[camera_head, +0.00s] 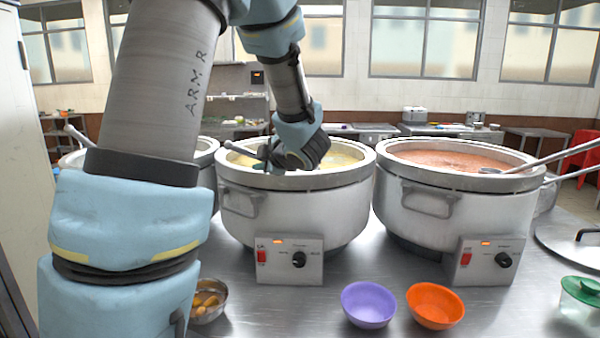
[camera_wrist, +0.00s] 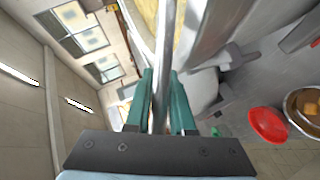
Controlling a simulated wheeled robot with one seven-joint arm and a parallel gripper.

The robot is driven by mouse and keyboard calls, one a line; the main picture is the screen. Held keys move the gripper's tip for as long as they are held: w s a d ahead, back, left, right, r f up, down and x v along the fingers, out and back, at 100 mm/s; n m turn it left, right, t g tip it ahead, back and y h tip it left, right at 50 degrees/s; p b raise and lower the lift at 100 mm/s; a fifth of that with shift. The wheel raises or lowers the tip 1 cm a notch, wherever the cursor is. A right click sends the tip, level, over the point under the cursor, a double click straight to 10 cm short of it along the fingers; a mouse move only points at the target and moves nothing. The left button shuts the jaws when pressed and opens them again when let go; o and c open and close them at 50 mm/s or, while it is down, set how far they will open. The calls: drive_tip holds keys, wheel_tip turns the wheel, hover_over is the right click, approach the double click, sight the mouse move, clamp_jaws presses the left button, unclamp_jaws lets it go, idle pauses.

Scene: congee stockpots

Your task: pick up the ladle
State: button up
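A metal ladle stands in the middle pot (camera_head: 294,207); its grey handle (camera_head: 242,152) sticks out over the left rim in the head view. Its bowl is hidden. My gripper (camera_head: 267,155) is over the left part of this pot, partly hidden by my wrist. In the wrist view the handle (camera_wrist: 163,45) runs between the two green fingers of my gripper (camera_wrist: 162,85). The fingers are close together, one on each side of the handle, and look shut on it.
The right pot (camera_head: 440,215) holds reddish food and another ladle (camera_head: 550,159). A left pot (camera_head: 205,152) is partly behind my arm. A purple bowl (camera_head: 369,304), an orange bowl (camera_head: 435,305) and a metal bowl (camera_head: 208,300) stand in front. A lid (camera_head: 570,236) lies at right.

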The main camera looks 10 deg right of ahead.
clamp_jaws()
idle(1.2)
